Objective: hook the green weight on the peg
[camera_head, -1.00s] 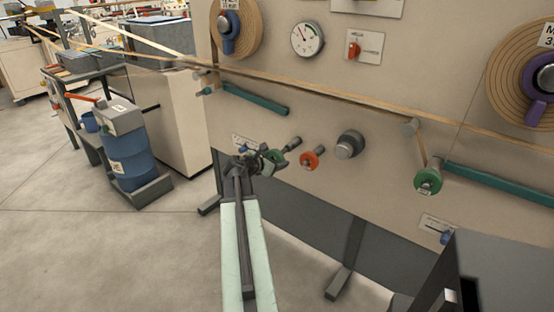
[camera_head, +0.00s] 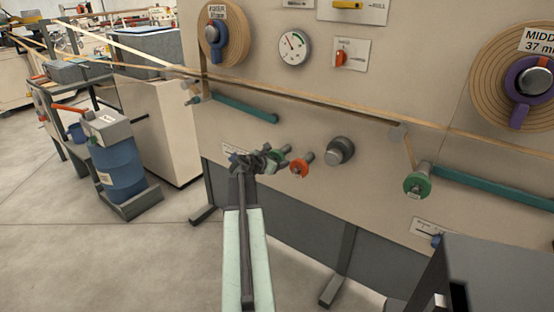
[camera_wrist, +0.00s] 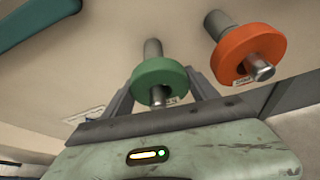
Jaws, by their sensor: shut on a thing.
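The green weight (camera_wrist: 158,72) is a thick ring with a small tag, between the two fingers of my gripper (camera_wrist: 157,88) in the wrist view. My gripper is shut on it. A grey peg (camera_wrist: 153,48) shows behind the ring and a silver end shows in front, so the ring appears to be around it. In the head view my gripper (camera_head: 266,162) is at the machine's lower panel and partly hides the green weight (camera_head: 282,152).
An orange weight (camera_wrist: 248,52) on its own grey peg is close on the right. A grey knob (camera_head: 340,150) and another green disc (camera_head: 417,184) are further right. A teal bar (camera_head: 245,108) is above my gripper. Open floor is at the left.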

